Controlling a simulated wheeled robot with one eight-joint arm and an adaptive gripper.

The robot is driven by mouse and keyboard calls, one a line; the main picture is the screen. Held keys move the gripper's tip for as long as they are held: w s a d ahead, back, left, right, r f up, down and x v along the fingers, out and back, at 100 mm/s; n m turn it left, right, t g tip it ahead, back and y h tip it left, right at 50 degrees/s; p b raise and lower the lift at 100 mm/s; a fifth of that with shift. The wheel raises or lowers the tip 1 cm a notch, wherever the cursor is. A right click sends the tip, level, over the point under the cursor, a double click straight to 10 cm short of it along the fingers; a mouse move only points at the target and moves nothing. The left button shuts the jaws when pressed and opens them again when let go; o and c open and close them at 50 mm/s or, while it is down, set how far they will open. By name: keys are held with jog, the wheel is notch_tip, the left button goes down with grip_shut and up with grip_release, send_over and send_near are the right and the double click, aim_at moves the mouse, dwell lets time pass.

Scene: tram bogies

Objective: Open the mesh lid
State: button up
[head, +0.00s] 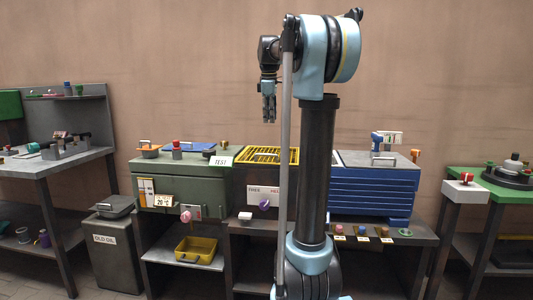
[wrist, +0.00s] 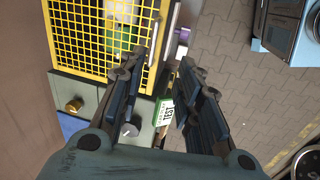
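The yellow mesh lid (head: 268,156) lies flat over the top of a dark box (head: 262,190) between the green and blue cabinets. In the wrist view the mesh lid (wrist: 75,45) fills the upper left, and something green and white shows behind its grid. My gripper (head: 269,120) hangs fingers down above the mesh lid, clear of it. In the wrist view my gripper (wrist: 160,70) has its fingers apart with nothing held between them. The column of my arm hides the right part of the dark box.
A green cabinet (head: 180,190) with a TEST tag (head: 221,162) stands left of the dark box. A blue ribbed cabinet (head: 373,190) stands to its right. A grey OLD OIL bin (head: 115,260) and a yellow tray (head: 196,250) are lower left. Air above the lid looks clear.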

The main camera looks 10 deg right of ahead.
jog(key=w+f, duration=0.1)
jog(key=f, duration=0.4)
jog(key=w+f, duration=0.2)
jog(key=f, duration=0.4)
jog(key=w+d+f, duration=0.1)
jog(key=f, duration=0.4)
jog(key=shift+w+f, duration=0.15)
jog(key=shift+w, duration=0.2)
jog(key=shift+c, duration=0.5)
